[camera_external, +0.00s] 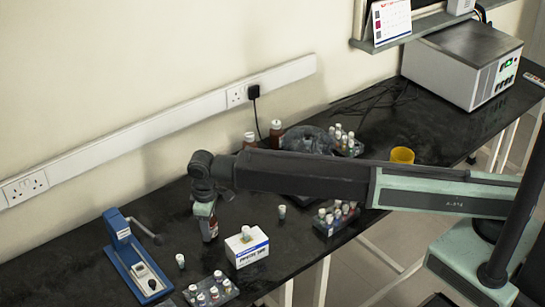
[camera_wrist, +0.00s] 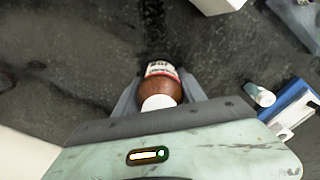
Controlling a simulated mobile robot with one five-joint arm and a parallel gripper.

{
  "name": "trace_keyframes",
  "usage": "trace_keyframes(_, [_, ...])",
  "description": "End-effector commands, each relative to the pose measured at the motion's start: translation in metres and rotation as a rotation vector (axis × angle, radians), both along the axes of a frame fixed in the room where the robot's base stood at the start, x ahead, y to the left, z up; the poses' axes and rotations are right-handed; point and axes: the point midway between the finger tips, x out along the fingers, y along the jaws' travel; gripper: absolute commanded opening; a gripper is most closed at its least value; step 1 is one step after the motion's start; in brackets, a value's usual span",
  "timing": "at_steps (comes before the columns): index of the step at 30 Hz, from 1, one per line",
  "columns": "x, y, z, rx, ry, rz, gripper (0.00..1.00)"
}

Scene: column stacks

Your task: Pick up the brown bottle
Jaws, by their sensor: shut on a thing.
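The brown bottle (camera_wrist: 163,88) has a white cap and a pale label with red marks. In the wrist view it sits between the two fingers of my gripper (camera_wrist: 160,84), with its cap toward the camera. In the external view my gripper (camera_external: 205,212) points down over the bench and is shut on the bottle (camera_external: 210,232), whose lower part shows under the fingers. Its upper part is hidden by the gripper. I cannot tell whether its base touches the bench.
A white box (camera_external: 246,248) stands close at right, a blue device (camera_external: 131,262) at left. A small vial (camera_external: 180,261), another vial (camera_external: 282,212) and vial racks (camera_external: 337,218) stand around. Two more brown bottles (camera_external: 276,134) stand near the wall. A yellow cup (camera_external: 402,155) is farther right.

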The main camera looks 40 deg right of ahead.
Motion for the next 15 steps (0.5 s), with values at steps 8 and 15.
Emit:
trace_keyframes(8, [0.000, 0.000, 0.021, 0.000, 0.000, 0.000, 0.00])
trace_keyframes(15, [0.000, 0.000, 0.071, 0.000, 0.000, 0.000, 0.00])
